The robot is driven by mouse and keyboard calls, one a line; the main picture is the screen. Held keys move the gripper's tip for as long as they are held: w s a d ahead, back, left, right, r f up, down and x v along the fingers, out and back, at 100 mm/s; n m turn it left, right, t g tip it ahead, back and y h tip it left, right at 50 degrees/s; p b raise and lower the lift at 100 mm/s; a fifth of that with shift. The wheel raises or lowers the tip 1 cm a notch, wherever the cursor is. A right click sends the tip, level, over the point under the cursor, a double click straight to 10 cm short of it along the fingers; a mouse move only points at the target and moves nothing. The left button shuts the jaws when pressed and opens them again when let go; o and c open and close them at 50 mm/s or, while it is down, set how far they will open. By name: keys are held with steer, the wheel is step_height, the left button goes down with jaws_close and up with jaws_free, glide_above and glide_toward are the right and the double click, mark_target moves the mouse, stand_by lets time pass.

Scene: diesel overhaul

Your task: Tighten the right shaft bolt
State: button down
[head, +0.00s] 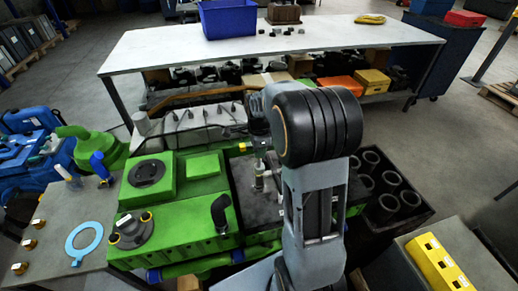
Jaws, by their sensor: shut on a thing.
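My gripper (259,157) points down over the dark open bay of the green engine (190,225). It is shut on a slim pale upright cylindrical piece (259,181), whose lower end is at or just above the dark surface of the bay (243,205). I cannot tell whether that end touches anything. My own arm covers the right part of the engine. The right shaft bolt cannot be made out; it is hidden or too small to see.
A bent black pipe (221,212) rises left of my gripper. A grey cover with cables (190,122) lies behind. A side table (50,215) holds a blue ring (84,243) and brass fittings. A crate of black cylinders (412,225) and a yellow block (437,262) are right.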

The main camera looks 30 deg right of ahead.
steer(key=m, duration=1.5)
steer(key=shift+p, duration=0.4)
